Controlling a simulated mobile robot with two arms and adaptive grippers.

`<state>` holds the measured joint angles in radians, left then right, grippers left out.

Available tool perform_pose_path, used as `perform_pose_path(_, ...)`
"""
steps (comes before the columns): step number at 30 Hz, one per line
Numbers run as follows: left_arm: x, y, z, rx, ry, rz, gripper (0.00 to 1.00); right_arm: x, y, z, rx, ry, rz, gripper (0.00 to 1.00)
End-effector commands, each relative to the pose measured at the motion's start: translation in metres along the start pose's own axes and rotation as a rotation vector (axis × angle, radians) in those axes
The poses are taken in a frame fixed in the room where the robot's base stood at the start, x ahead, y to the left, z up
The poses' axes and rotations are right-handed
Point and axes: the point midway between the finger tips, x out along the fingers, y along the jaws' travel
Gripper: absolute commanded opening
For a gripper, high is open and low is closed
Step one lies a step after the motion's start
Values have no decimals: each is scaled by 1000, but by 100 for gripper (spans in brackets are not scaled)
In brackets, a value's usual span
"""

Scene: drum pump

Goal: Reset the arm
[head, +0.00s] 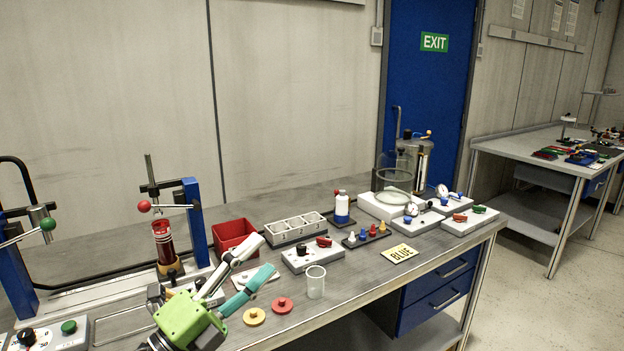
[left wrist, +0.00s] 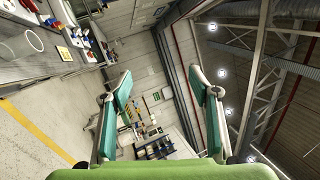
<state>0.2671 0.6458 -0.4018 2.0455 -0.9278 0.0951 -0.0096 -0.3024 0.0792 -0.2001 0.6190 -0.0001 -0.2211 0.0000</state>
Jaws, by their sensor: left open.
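My left gripper (head: 265,254) has a green body with grey and teal fingers. It comes in at the lower left of the head view, in front of the workbench (head: 345,280) and nearer to me than the things behind it. Its fingers are spread apart and empty. In the left wrist view its two fingers (left wrist: 160,80) stand wide apart with nothing between them. The wrist camera is tilted and looks past the fingers at distant benches and the ceiling. My right gripper shows in neither view.
The bench holds a clear beaker (head: 315,282), red disc (head: 282,305), yellow disc (head: 254,316), red bin (head: 232,236), numbered tray (head: 296,229) and BLUE sign (head: 400,254). Blue-post stands and a red cylinder (head: 163,242) stand left. Valve boxes and a metal tank (head: 416,155) stand right.

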Motion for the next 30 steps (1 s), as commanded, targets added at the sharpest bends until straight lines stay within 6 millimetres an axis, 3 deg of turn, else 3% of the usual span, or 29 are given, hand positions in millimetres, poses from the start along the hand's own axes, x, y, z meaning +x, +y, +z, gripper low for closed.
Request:
perform_pose_path(4,-44,33,43,-367,-386,9,56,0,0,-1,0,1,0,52)
perform_pose_path(6,-78,63,58,-530,-571,51,56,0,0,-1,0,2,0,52)
perform_pose_path(8,-111,93,63,-665,-726,105,56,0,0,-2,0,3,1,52)
perform_pose_path(11,-170,142,53,-859,-956,215,56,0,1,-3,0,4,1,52)
perform_pose_path(15,-251,196,11,-1086,-1227,399,56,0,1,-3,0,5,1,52)
perform_pose_path(18,-297,218,-26,-1206,-1371,527,56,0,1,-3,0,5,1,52)
perform_pose_path(24,-362,234,-94,-1364,-1559,740,56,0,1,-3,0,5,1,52)
perform_pose_path(30,-406,231,-153,-1473,-1685,923,56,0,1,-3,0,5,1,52)
